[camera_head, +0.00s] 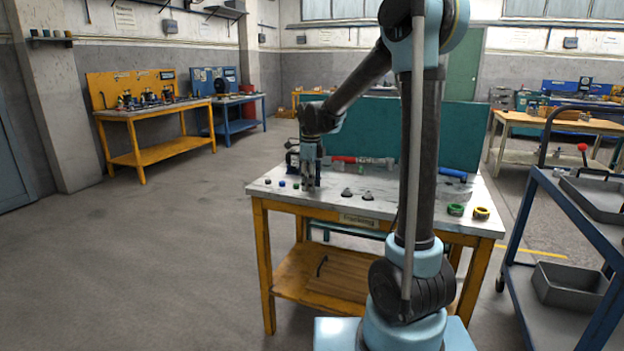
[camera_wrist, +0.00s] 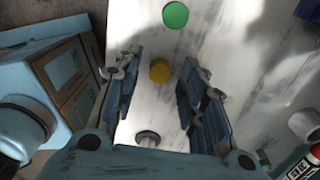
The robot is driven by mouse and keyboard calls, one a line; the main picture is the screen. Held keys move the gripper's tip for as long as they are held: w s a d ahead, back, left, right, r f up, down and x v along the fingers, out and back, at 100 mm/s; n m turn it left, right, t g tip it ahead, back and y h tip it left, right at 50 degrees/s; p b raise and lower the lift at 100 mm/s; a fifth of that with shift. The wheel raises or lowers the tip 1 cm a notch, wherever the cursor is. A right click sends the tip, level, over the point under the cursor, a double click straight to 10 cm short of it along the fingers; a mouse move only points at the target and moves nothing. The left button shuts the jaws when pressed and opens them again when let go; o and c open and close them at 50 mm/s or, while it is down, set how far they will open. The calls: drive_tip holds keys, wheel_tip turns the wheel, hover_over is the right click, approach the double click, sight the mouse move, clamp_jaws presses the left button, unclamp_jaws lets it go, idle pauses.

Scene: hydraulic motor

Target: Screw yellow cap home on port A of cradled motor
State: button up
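My gripper (camera_head: 311,184) points down over the left part of the workbench. In the wrist view its two fingers (camera_wrist: 158,80) are spread apart with nothing held between them. A yellow cap (camera_wrist: 160,71) appears between the fingertips, with gaps on both sides; its height relative to the tips is hard to judge. In the head view this cap is hidden by the gripper. A dark object (camera_head: 292,157), partly hidden by the gripper, stands behind it and may be the cradled motor. Port A cannot be made out.
A green cap (camera_wrist: 175,15) lies beyond the yellow one. Small blue (camera_head: 282,184) and dark (camera_head: 267,181) caps lie on the workbench's left. Two dark pieces (camera_head: 346,192) lie mid-bench. Green (camera_head: 456,210) and yellow (camera_head: 481,213) rings lie at right. A red tube-like item (camera_head: 350,160) lies behind.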

drive_tip(key=shift+f, duration=0.3)
idle(0.4)
clamp_jaws()
drive_tip(key=shift+r, duration=0.15)
drive_tip(key=shift+r, duration=2.9)
drive_tip(key=shift+a, duration=0.1)
